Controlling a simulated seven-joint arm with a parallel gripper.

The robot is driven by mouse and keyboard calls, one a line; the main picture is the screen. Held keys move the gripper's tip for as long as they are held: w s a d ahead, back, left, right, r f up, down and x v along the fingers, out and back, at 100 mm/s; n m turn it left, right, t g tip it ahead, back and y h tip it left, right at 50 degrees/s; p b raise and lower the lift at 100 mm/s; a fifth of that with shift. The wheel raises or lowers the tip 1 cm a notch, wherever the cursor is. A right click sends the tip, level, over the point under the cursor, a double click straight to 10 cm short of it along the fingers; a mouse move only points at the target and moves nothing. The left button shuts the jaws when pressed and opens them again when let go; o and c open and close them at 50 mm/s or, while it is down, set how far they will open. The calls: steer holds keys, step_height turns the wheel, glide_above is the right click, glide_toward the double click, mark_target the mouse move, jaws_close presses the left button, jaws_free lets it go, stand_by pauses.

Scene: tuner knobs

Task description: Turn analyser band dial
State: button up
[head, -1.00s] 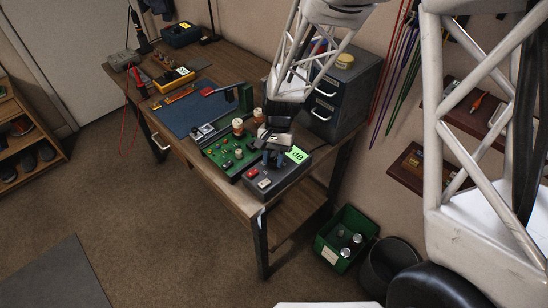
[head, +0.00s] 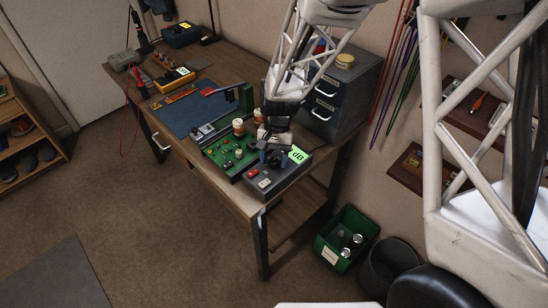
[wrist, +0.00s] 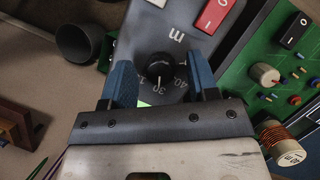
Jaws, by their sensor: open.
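The analyser is a grey box (head: 264,190) with a green dB display (head: 298,155) at the front right of the bench. Its black round dial (wrist: 160,67) shows in the wrist view, with scale numbers around it and a letter "m" above. My gripper (wrist: 159,68) is open, with one blue finger on each side of the dial. Gaps seem to show between the fingers and the dial; I cannot tell whether either finger touches it. In the head view my gripper (head: 272,155) is over the box and hides the dial.
A red rocker switch (wrist: 215,14) is on the same panel. A green circuit board (head: 228,152) with copper coils (wrist: 275,135) lies beside the box. A dark drawer cabinet (head: 338,105) stands behind. A green bin (head: 326,250) is on the floor.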

steer(key=v, duration=0.7)
steer(key=shift+r, duration=0.4)
steer(key=shift+w, duration=0.1)
stand_by(0.4)
steer(key=s+d+r+n+t, duration=0.1)
steer(key=s+d+r+t, duration=0.3)
steer(key=s+d+r, duration=0.8)
steer(key=s+d+r+t, duration=0.1)
steer(key=s+d+r, duration=0.2)
steer(key=s, duration=0.2)
steer(key=s+d+r+t+h, duration=0.1)
steer(key=s+d+r+t, duration=0.1)
steer(key=s, duration=0.4)
steer(key=shift+s+d+r+n, duration=0.2)
steer(key=shift+d+r+n, duration=0.2)
steer(key=shift+d+r, duration=0.4)
